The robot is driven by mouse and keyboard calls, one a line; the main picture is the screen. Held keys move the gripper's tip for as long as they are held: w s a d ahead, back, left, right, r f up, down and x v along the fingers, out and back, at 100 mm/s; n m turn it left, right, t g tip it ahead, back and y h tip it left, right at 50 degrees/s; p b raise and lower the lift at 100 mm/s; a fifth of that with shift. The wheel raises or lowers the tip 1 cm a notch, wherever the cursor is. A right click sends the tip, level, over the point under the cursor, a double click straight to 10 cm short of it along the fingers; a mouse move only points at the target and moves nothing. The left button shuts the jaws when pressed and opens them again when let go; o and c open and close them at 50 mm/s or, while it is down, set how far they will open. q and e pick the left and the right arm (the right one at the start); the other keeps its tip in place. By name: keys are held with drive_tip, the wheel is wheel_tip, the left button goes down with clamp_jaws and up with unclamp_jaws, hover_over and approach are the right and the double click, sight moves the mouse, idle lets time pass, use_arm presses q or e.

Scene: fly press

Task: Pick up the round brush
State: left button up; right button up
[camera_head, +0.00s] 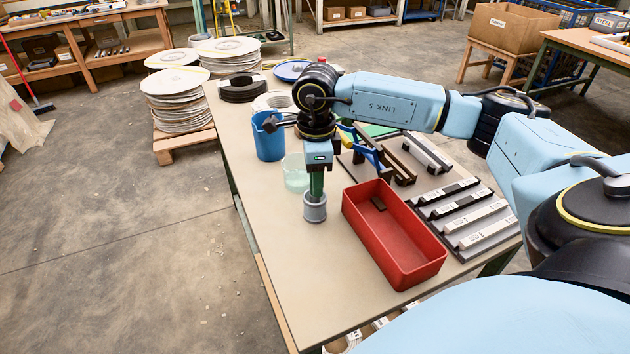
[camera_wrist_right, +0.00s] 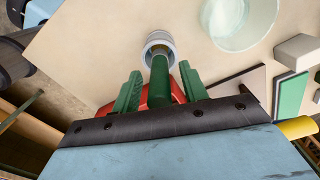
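The round brush (camera_head: 317,184) shows as an upright green handle above a grey round pot (camera_head: 315,207) on the table. In the right wrist view the green handle (camera_wrist_right: 160,76) runs between my fingers down to the grey pot (camera_wrist_right: 158,42). My right gripper (camera_head: 317,180) points down over it. In the wrist view its two green ribbed fingers (camera_wrist_right: 160,92) stand either side of the handle, with a gap on each side, so it is open around the handle. The brush's lower part is hidden. My left gripper is not in view.
A red bin (camera_head: 420,270) stands right of the pot. A translucent bowl (camera_head: 296,181) and blue cup (camera_head: 268,145) stand behind and left. A rack of bars (camera_head: 470,211) lies at the right. The table's front (camera_head: 317,285) is clear.

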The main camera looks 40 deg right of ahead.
clamp_jaws()
drive_tip(key=shift+r, duration=0.1)
